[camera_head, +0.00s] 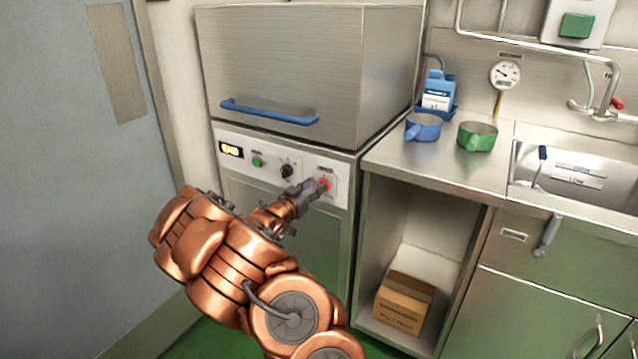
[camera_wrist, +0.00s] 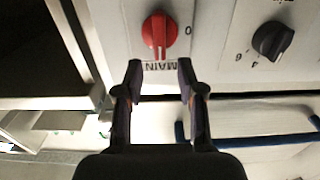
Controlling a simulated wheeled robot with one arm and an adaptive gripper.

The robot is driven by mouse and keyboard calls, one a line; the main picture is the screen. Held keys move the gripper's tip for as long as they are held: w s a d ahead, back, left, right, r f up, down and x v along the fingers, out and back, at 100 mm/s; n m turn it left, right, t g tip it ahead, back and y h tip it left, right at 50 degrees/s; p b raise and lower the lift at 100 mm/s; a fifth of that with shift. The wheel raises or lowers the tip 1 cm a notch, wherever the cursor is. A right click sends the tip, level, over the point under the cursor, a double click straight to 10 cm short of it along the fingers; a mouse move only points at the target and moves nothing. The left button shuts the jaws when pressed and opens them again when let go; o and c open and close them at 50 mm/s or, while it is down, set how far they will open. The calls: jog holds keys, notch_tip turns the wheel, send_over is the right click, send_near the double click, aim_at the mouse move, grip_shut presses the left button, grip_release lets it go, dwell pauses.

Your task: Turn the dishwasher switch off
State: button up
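The dishwasher (camera_head: 300,60) is a steel hood machine with a white control panel (camera_head: 232,131) on its front. The red main switch (camera_head: 325,183) is at the panel's right end. In the wrist view the red switch (camera_wrist: 159,30) has an upright ridge, with the letters MAIN by it and a 0 to its right. My gripper (camera_head: 311,189) is close in front of the switch and partly covers it. In the wrist view my gripper (camera_wrist: 160,77) is open and empty, its two fingertips apart and just short of the knob. I see no contact.
A black dial (camera_head: 287,171), a green button (camera_head: 257,161) and a lit display (camera_head: 231,150) sit left of the switch. A blue handle (camera_head: 270,113) runs above the panel. The steel counter (camera_head: 440,172) with blue and green pans is at right.

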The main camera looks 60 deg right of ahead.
aim_at(320, 182)
jog(key=shift+d, duration=1.75)
grip_shut()
